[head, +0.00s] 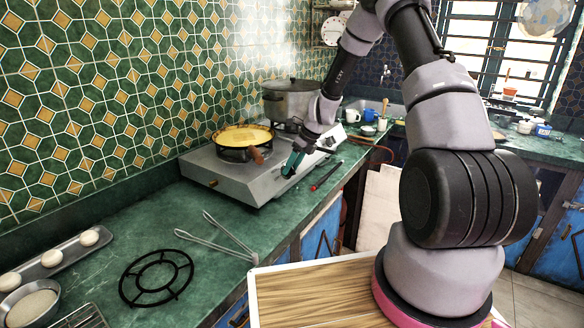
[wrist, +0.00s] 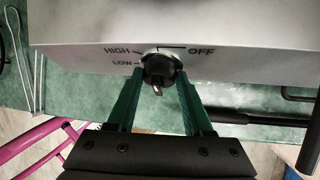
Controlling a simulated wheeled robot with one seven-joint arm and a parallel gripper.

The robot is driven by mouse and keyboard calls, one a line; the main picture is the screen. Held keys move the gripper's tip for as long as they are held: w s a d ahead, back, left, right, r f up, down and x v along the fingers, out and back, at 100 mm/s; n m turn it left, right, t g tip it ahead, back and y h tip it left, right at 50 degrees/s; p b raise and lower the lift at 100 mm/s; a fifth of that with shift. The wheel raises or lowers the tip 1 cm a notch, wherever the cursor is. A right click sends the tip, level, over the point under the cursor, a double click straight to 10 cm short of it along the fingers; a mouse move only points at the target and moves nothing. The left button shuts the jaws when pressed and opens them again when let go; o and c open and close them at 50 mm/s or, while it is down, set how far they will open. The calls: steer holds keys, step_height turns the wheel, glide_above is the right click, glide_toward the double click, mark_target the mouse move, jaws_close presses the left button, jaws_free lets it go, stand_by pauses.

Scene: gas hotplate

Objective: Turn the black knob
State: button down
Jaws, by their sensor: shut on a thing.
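The black knob (wrist: 158,71) is on the grey front panel of the gas hotplate (wrist: 245,30), in the wrist view. HIGH and LOW are printed to its left and OFF to its right. Its pointer end faces down, towards me. My gripper (wrist: 158,80) has its two green fingers on either side of the knob, shut on it. In the head view my gripper (head: 291,163) is at the hotplate's front, and its fingers hide the knob there. The hotplate (head: 225,182) stands on the green counter.
A pan of yellow food (head: 243,135) sits on the near burner, with a grey pot (head: 292,101) behind it. Tongs (head: 216,239), a black ring grate (head: 157,278) and a red-and-black stick-like thing (head: 326,176) lie on the counter.

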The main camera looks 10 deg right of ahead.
steer(key=shift+a+n, duration=0.1)
steer(key=shift+n, duration=0.2)
steer(key=n+t+h, duration=0.1)
steer(key=n+h, duration=0.1)
steer(key=shift+s+a+n+t, duration=0.2)
steer(key=shift+n+t, duration=0.1)
steer(key=shift+t, duration=0.1)
steer(key=n+t, duration=0.1)
steer(key=n+t+h, duration=0.1)
steer(key=n, duration=0.1)
steer(key=shift+s, duration=0.25)
steer(key=n+t, duration=0.1)
steer(key=n+t+h, duration=0.1)
steer(key=shift+s+a+f+n, duration=0.2)
steer(key=shift+n, duration=0.1)
steer(key=n+t, duration=0.1)
steer(key=n, duration=0.1)
steer(key=n+t, duration=0.2)
steer(key=shift+s+f+t, duration=0.15)
steer(key=shift+t, duration=0.15)
steer(key=shift+c, duration=1.5)
jaws_free()
